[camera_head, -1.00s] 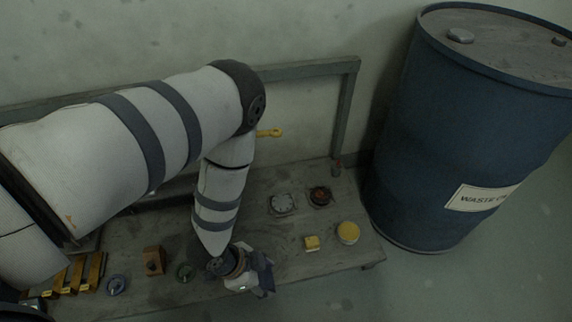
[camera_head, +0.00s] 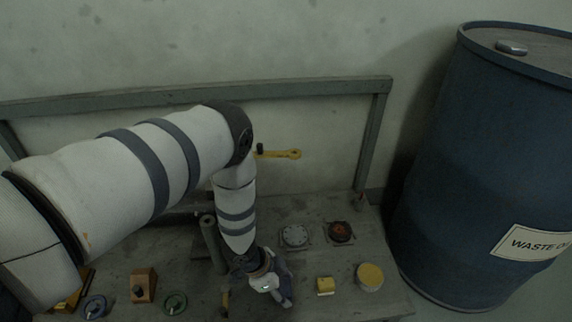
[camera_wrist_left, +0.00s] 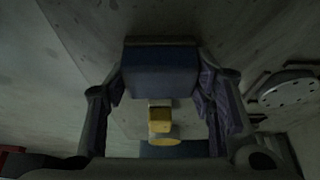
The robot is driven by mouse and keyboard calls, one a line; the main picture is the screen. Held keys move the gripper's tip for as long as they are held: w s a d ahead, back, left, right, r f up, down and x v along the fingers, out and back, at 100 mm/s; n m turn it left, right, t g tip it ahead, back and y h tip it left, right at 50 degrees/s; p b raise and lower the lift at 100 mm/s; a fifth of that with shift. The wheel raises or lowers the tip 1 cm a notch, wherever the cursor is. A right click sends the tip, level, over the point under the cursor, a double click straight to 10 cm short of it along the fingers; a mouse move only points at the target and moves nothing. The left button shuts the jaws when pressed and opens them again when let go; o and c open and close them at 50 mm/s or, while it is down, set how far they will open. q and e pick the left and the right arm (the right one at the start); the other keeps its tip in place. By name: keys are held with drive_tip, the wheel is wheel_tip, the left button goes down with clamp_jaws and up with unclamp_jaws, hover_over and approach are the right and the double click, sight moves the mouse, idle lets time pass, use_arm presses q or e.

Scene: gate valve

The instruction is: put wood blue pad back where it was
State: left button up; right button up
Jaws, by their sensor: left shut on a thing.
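My left gripper (camera_head: 283,287) is shut on a dark blue block with a brownish edge, which looks like the wood blue pad (camera_wrist_left: 160,72). In the left wrist view the pad sits between the two fingers (camera_wrist_left: 160,95). In the head view the gripper hides most or all of the pad. The gripper is over the front part of the grey bench (camera_head: 310,270), left of a small yellow block (camera_head: 325,286). I cannot tell how high the pad is above the bench. My right gripper is not in view.
A yellow round piece (camera_head: 369,277) stands right of the yellow block. Behind are a grey flange (camera_head: 295,235) and a red-brown round part (camera_head: 341,231). A wooden block (camera_head: 143,284) and a green handwheel (camera_head: 174,303) are at left. A blue drum (camera_head: 480,180) stands at the right.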

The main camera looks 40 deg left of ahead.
use_arm(q)
drive_tip(key=shift+w, duration=0.1)
drive_tip(key=shift+c, duration=0.6)
drive_tip(key=shift+f, duration=0.25)
drive_tip(key=o, duration=1.2)
